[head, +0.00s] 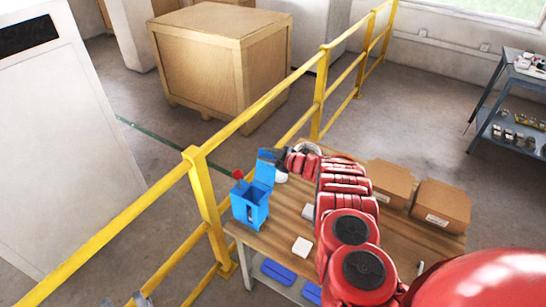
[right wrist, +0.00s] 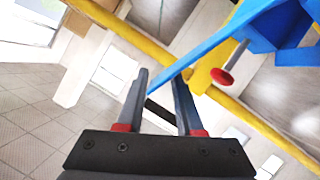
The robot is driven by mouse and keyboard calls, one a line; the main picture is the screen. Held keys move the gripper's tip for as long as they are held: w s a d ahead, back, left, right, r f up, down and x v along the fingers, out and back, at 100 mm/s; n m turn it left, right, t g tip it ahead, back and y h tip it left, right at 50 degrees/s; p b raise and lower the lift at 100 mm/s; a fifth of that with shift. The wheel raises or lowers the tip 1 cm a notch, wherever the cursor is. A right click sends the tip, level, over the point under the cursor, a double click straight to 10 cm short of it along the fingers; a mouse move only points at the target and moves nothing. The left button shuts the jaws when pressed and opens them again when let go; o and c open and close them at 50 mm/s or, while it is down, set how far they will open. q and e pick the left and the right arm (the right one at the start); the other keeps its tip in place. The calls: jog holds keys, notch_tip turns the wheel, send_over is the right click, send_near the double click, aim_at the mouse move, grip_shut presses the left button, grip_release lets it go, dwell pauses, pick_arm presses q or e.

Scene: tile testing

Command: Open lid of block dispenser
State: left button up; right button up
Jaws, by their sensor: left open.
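The blue block dispenser (head: 249,207) stands on the left end of the wooden table. Its blue lid (head: 264,173) is raised at the back of the box. A red knob (head: 237,174) on a stem is at the dispenser's left; it also shows in the right wrist view (right wrist: 221,77). My right gripper (right wrist: 160,75) has its fingers apart, with a blue edge of the lid (right wrist: 215,42) running close to the fingertips; I cannot tell whether they touch. In the head view it is beside the lid, mostly hidden. My left gripper (head: 130,301) is partly visible at the bottom left edge, apart from the dispenser.
A wooden table (head: 294,218) holds a white block (head: 302,246) and two cardboard boxes (head: 390,183) (head: 442,205). A yellow railing (head: 205,205) runs close behind and left of the dispenser. Blue pieces (head: 279,271) lie on a lower shelf. My red right arm crosses the table.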

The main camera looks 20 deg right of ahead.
jog(key=shift+s+d+r, duration=0.2)
jog(key=shift+s+d, duration=0.15)
jog(key=shift+s, duration=0.05)
jog(key=p+v, duration=0.6)
jog(key=v, duration=1)
jog(key=shift+s+p, duration=0.3)
jog(key=shift+p, duration=0.05)
jog(key=shift+a, duration=0.15)
